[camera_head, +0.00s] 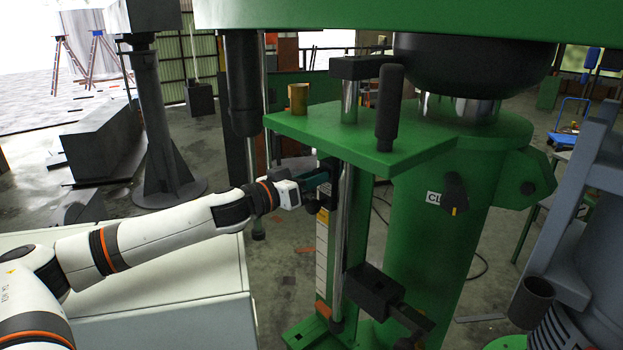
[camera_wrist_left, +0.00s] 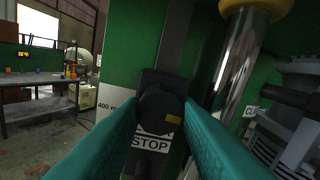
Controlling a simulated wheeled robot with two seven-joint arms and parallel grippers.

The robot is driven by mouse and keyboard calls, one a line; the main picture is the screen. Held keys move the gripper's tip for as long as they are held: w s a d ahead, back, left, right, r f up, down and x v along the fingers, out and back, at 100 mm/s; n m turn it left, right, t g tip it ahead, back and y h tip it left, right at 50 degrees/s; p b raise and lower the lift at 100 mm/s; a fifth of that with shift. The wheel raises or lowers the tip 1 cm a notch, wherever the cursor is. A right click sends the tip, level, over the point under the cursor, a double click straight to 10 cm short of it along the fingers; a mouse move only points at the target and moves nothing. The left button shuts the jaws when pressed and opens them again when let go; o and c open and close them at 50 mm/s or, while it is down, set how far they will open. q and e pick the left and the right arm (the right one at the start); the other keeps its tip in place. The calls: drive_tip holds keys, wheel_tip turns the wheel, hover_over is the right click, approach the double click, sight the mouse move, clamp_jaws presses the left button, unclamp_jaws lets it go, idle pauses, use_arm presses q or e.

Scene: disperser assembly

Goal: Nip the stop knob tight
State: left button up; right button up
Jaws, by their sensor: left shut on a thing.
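The stop knob (camera_wrist_left: 160,108) is a black round knob with a small yellow mark, set on a black block on the scale of the green machine. A white STOP label (camera_wrist_left: 150,144) shows just below it in the left wrist view. My left gripper (camera_head: 322,183) reaches in from the left beside the bright vertical rod. Its two teal fingers lie on either side of the knob in the left wrist view, shut on it. In the head view the knob is mostly hidden by the gripper and too small to make out. My right gripper is not in view.
The bright vertical rod (camera_head: 343,240) stands just right of the gripper. The green plate (camera_head: 400,140) with a black handle (camera_head: 389,105) overhangs it. A black clamp block (camera_head: 374,289) sits lower down. A pale cabinet (camera_head: 190,285) lies under my left arm.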

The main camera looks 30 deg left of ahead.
use_arm(q)
drive_tip(key=shift+m, duration=0.4)
drive_tip(key=m, duration=0.4)
drive_tip(key=shift+a+m, duration=0.1)
drive_tip(key=shift+m, duration=0.2)
drive_tip(key=shift+r+m, duration=0.15)
drive_tip(key=shift+m, duration=2.15)
drive_tip(key=o, duration=1)
drive_tip(key=shift+c, duration=0.2)
